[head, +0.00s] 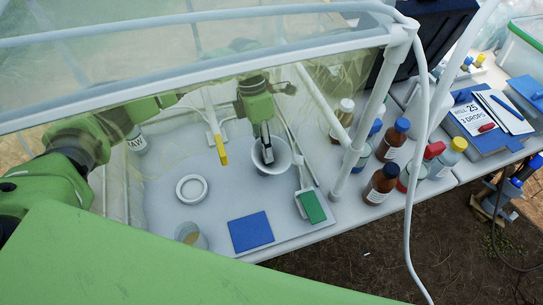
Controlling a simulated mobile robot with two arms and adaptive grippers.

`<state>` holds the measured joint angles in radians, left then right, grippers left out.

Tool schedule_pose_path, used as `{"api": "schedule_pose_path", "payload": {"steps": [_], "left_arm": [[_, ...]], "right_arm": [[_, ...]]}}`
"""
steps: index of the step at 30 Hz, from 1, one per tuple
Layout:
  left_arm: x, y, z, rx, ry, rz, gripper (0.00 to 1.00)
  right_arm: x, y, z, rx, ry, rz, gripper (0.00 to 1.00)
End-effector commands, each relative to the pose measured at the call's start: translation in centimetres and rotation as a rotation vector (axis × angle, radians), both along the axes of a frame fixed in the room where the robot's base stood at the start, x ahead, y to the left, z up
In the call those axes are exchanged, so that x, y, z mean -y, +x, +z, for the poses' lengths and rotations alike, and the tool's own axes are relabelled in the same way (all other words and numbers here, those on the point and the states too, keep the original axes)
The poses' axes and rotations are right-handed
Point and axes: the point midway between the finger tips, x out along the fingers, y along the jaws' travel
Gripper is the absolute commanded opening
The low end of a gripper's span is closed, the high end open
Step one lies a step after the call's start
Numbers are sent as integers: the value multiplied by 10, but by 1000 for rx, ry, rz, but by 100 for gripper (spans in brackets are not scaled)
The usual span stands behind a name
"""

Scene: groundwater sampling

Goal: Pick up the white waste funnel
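The white waste funnel (282,163) stands in the clear-walled enclosure on the white worktop, its wide round mouth facing up. My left gripper (267,153) reaches in from the left and points down over the funnel's mouth. Its dark fingers overlap the bowl in the head view. I cannot tell if they touch the funnel's wall or how far apart they are. The funnel's lower part is hidden below its rim. My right gripper is not in view.
A white ring (191,189), a blue square pad (250,231), a green block (312,206) and a yellow-ended probe (220,150) are around the funnel. A white frame post (362,130) stands to the right. Brown bottles (381,185) stand outside it.

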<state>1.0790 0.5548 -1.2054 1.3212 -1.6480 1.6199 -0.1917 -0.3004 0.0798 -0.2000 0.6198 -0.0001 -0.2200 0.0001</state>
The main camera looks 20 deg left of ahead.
Motion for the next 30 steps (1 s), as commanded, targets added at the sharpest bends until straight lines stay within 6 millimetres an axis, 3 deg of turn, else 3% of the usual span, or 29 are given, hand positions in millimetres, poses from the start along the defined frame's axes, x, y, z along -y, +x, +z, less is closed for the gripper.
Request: {"api": "schedule_pose_path", "payload": {"steps": [3,6,20,28,30], "left_arm": [[0,0,0,0,0,0,22],[0,0,0,0,0,0,0],[0,1,3,1,0,1,0],[-1,1,33,4,0,1,0],[2,-7,40,3,0,-2,0]], "right_arm": [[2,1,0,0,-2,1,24],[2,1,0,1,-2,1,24],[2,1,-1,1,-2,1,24],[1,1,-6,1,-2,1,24],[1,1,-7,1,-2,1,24]]}}
